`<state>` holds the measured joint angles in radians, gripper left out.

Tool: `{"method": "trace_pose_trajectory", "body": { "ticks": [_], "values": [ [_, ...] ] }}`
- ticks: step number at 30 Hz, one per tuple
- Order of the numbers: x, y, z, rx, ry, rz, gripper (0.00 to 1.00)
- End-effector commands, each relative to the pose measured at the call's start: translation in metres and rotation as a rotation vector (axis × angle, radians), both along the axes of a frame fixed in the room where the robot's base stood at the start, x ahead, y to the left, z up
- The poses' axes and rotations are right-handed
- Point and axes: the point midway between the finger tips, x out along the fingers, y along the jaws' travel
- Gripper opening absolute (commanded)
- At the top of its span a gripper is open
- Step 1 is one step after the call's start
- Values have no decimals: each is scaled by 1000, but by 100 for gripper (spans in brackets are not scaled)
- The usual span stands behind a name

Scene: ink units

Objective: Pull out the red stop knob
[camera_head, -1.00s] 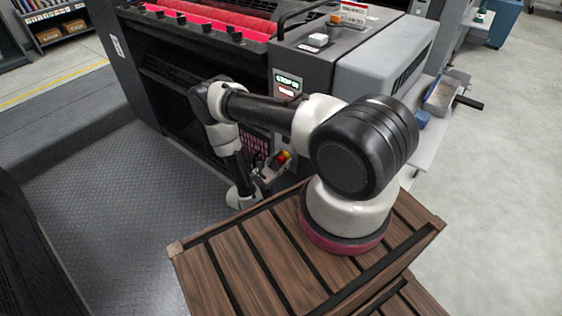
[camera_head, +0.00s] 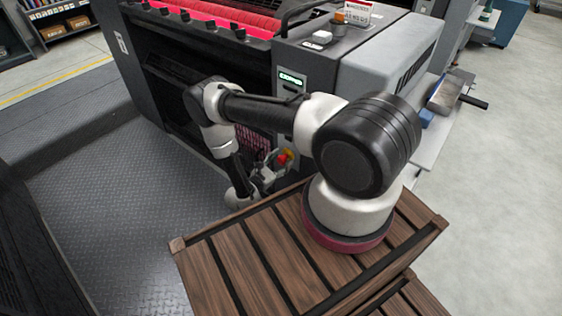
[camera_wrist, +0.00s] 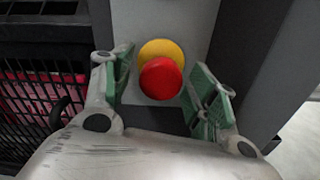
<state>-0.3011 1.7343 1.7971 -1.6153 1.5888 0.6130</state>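The red stop knob (camera_wrist: 160,78) is a round red button on a yellow base (camera_wrist: 162,49), mounted on the grey machine panel in the wrist view. It shows small in the head view (camera_head: 283,158). My gripper (camera_wrist: 160,82) is open, with one green-padded finger to the left of the knob and the other to the right. Both pads are apart from the knob. How deep the knob lies between the fingertips is hard to tell. In the head view my gripper (camera_head: 270,168) is small and sits at the panel beside the knob.
The press (camera_head: 305,75) has a lit green display (camera_head: 290,79) above the knob. A dark grille (camera_wrist: 35,95) lies left of the panel, with a dark column (camera_wrist: 245,50) to the right. A tray with a handle (camera_head: 452,92) stands farther right. Slatted wooden crate boards (camera_head: 240,265) lie below my arm.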

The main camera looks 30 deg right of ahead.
Motion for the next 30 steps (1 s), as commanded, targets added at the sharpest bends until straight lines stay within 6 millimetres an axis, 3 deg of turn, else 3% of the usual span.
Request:
{"method": "trace_pose_trajectory", "body": {
  "ticks": [8, 21, 30],
  "values": [
    [-1, 5, 0, 0, -1, 2, 58],
    [-29, 85, 0, 0, 0, 6, 58],
    [-41, 113, 0, 0, 0, 1, 58]
  ]
}}
